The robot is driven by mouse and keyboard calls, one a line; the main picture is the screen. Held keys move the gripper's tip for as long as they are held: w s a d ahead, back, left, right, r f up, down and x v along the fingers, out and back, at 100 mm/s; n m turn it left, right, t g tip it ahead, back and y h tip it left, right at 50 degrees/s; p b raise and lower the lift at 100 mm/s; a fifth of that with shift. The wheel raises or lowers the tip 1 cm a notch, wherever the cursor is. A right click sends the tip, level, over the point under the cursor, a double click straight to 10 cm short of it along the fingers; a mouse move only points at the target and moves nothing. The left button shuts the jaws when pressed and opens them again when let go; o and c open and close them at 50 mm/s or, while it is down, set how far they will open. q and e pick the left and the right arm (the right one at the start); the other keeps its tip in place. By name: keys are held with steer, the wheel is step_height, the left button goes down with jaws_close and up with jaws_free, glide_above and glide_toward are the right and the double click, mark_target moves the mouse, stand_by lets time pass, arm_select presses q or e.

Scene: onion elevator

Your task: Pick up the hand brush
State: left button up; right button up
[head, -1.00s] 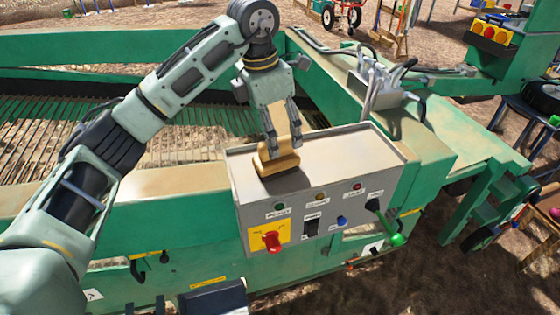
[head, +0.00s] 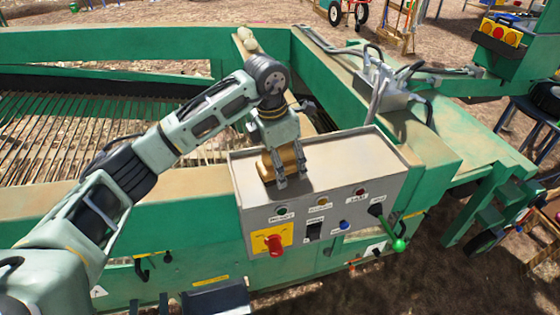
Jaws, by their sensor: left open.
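The hand brush (head: 266,170), a tan wooden piece, sits on the top of the grey control box (head: 345,155). My left gripper (head: 290,176) points down from above at the brush, with its fingers low beside it near the box top. The gripper is open, and its palm and fingers hide part of the brush. I cannot tell whether the fingers touch it. My right gripper is not in view.
The box front carries a red switch (head: 274,244), buttons and a green-knobbed lever (head: 398,243). Grey valves with hoses (head: 385,90) stand behind the box on the green frame (head: 150,45). The right half of the box top is clear.

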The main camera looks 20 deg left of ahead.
mark_target(286, 161)
arm_select(q)
steer(key=shift+c, duration=0.4)
steer(key=shift+s+r, duration=0.1)
steer(key=shift+c, duration=0.8)
steer(key=c, duration=1.1)
steer(key=shift+c, duration=0.3)
steer(key=shift+r, duration=0.1)
steer(key=shift+r+b, duration=0.25)
steer(key=shift+b, duration=0.05)
steer(key=r+b, duration=0.1)
steer(key=d+r+b, duration=0.1)
steer(key=r, duration=0.1)
steer(key=shift+r, duration=0.3)
steer(key=s+d+r+b, duration=0.2)
steer(key=d+r, duration=0.4)
steer(key=d, duration=0.4)
steer(key=shift+s+d+r+b, duration=0.15)
steer(key=shift+d+r+b, duration=0.15)
steer(key=shift+b, duration=0.35)
